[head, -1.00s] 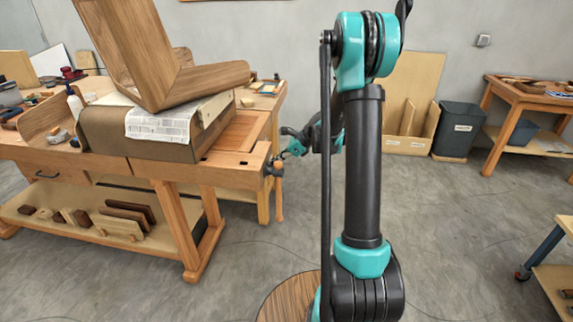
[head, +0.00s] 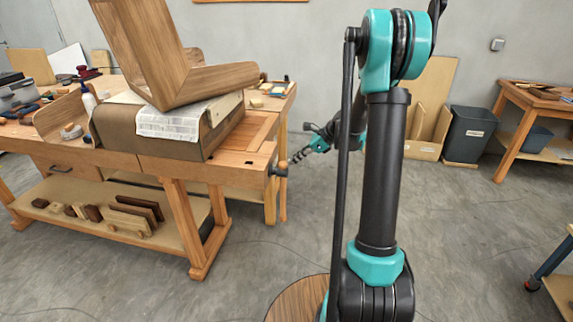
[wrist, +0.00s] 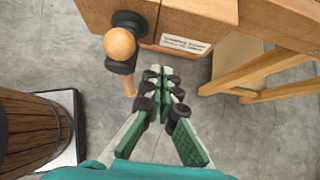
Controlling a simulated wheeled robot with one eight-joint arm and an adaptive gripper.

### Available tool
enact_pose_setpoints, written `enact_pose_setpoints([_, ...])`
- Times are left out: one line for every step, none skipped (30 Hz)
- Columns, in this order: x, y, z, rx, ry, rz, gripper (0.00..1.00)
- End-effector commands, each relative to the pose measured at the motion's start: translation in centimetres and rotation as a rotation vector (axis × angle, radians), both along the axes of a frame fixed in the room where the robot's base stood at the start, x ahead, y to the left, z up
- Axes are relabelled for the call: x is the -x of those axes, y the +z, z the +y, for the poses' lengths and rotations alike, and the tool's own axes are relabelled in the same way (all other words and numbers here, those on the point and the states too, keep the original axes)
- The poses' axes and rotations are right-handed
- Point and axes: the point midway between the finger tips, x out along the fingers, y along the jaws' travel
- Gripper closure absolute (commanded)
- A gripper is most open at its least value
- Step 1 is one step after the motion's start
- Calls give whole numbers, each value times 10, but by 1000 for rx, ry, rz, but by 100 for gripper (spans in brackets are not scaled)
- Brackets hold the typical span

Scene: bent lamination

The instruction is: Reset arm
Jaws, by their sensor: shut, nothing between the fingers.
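My gripper (wrist: 166,72) is in the middle of the wrist view, with its fingertips together and nothing between them. It hangs over bare floor beside the end of the workbench. My arm stands upright in the right half of the head view.
The workbench (head: 245,160) holds a bent wood piece (head: 140,50) on a brown block (head: 150,135). The vise handle knob (wrist: 119,43) sits close left of my gripper. A barrel-like wooden thing (wrist: 30,130) stands at left. Grey floor (head: 470,240) is open at right.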

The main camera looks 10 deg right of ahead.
Motion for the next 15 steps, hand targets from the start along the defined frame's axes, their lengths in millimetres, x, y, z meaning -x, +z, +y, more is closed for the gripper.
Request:
enact_pose_setpoints([3,8,-10,0,-4,0,100])
enact_pose_setpoints([4,12,-14,1,-5,1,100])
enact_pose_setpoints([6,18,-19,1,-5,1,100])
enact_pose_setpoints([7,22,-23,1,-6,0,100])
enact_pose_setpoints([8,25,-26,1,-4,0,100])
enact_pose_setpoints([9,29,-30,1,-4,1,100])
enact_pose_setpoints([10,32,-32,1,-3,0,100])
enact_pose_setpoints([11,35,-35,1,-4,1,100])
enact_pose_setpoints([12,38,-38,1,-4,0,100])
enact_pose_setpoints([12,39,-40,1,-4,0,100])
enact_pose_setpoints([13,41,-41,1,-4,0,100])
enact_pose_setpoints([13,42,-42,2,-2,0,100])
enact_pose_setpoints([15,43,-43,5,1,-3,100])
enact_pose_setpoints([17,44,-43,11,8,-9,100])
enact_pose_setpoints([21,45,-42,24,21,-22,100])
